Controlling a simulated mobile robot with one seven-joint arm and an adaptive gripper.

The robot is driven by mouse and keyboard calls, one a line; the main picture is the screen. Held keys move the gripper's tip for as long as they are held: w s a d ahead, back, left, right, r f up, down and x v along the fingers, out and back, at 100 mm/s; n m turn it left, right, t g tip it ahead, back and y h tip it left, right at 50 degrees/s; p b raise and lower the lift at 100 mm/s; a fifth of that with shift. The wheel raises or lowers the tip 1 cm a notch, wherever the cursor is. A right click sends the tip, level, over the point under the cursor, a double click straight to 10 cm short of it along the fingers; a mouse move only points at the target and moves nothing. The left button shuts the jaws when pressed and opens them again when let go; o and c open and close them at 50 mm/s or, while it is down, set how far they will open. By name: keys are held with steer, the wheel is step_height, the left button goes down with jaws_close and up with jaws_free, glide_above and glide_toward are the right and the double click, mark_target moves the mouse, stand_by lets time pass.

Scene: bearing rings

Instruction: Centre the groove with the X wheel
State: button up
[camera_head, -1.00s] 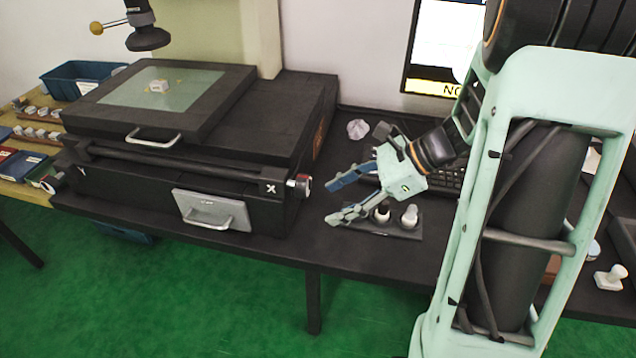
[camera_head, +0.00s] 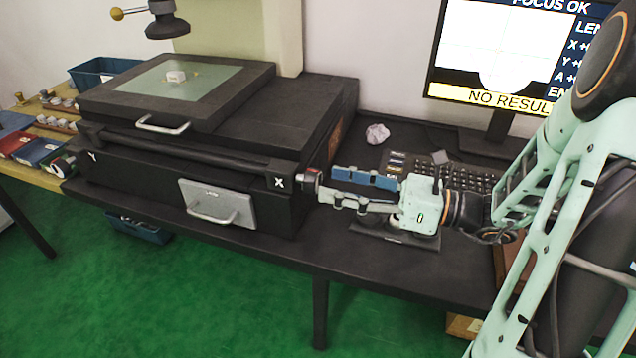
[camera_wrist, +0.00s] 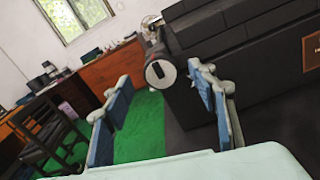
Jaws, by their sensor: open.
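The X wheel (camera_head: 310,179), a dark knob with a red band and a pale end, sticks out from the right side of the dark stage unit beside the X mark. My gripper (camera_head: 329,183) is open, its fingers pointing left at the wheel, with the tips close to it. In the wrist view the wheel (camera_wrist: 160,73) appears end-on between the two fingers; I cannot tell whether they touch it. A small white part (camera_head: 176,76) lies on the glass stage (camera_head: 150,84). The groove is too small to make out. The screen (camera_head: 510,45) reads FOCUS OK and NO RESULT.
The Y wheel (camera_head: 62,166) is on the stage unit's left. A keyboard (camera_head: 470,178) and a crumpled white piece (camera_head: 377,133) are behind my gripper. A dark tray (camera_head: 395,236) is beneath it.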

mark_target(321, 182)
steer(key=shift+b+x, duration=0.3)
steer(key=shift+x, duration=1.95)
steer(key=shift+c, duration=0.3)
steer(key=c, duration=1.1)
steer(key=n, duration=0.3)
steer(key=shift+s+f+n, duration=0.1)
steer(key=shift+n, duration=0.3)
steer(key=shift+n+b, duration=0.85)
steer(key=shift+n, duration=0.85)
